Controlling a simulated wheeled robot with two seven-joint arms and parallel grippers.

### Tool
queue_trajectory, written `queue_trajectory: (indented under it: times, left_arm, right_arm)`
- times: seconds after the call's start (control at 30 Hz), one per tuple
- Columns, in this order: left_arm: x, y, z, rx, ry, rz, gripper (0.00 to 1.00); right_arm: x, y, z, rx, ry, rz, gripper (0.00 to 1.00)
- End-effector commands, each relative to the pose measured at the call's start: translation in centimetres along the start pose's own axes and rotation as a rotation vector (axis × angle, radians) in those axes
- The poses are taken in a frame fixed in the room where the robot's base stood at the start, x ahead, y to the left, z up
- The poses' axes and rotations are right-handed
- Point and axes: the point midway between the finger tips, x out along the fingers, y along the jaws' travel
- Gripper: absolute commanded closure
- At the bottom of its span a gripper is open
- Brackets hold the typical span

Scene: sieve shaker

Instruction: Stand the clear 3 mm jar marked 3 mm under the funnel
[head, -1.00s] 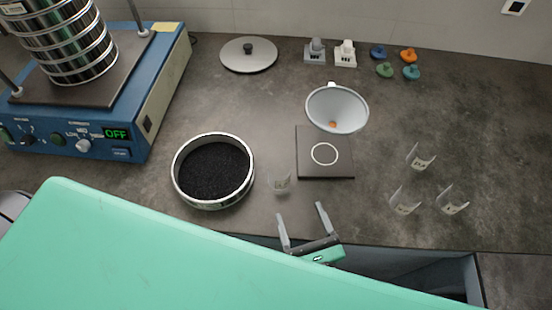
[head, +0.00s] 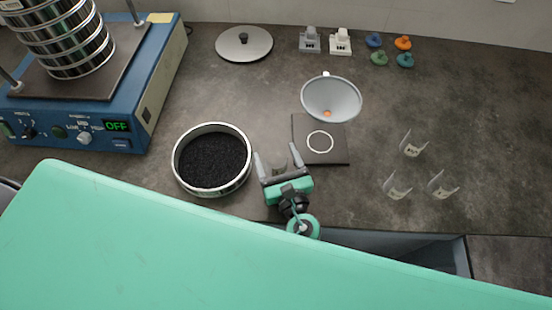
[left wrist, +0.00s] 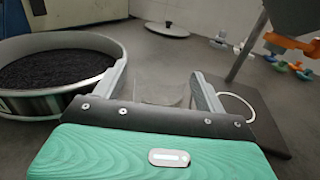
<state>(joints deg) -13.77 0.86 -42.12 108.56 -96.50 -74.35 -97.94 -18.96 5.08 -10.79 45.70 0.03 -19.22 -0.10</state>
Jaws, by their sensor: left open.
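My left gripper (head: 277,153) is open over the counter between the black-filled sieve and the funnel stand. A clear jar (head: 280,163) stands between its fingers, mostly hidden by the gripper in the head view. It shows faintly between the fingers in the left wrist view (left wrist: 162,92); its marking cannot be read. The grey funnel (head: 332,100) is held above a dark base plate (head: 337,156) with a white ring (head: 320,141). The ring is empty. My right gripper is not in view.
Several clear jars (head: 397,187) stand at the right. The sieve of black grains (head: 212,160) is close left of my gripper. A blue shaker (head: 150,100) reading OFF is at the left, with a lid (head: 244,44) behind. The counter's right side has free room.

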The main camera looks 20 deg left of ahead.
Motion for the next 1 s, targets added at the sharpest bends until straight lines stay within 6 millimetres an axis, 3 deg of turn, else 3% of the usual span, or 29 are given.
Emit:
queue_trajectory:
  times: [0.27,0.5,0.57,1.0]
  left_arm:
    - [0.3,0.0,-0.1,0.000,0.001,0.000,0.29]
    - [0.3,0.0,-0.1,0.000,0.001,0.000,0.76]
    - [0.3,0.0,0.0,0.000,0.001,0.000,0.80]
    - [0.8,0.0,0.9,0.000,0.000,0.000,0.80]
  right_arm:
    - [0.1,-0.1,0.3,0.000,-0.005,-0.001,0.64]
    - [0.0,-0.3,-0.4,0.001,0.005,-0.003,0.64]
    - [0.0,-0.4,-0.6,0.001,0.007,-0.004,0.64]
    - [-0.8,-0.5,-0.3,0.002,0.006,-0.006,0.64]
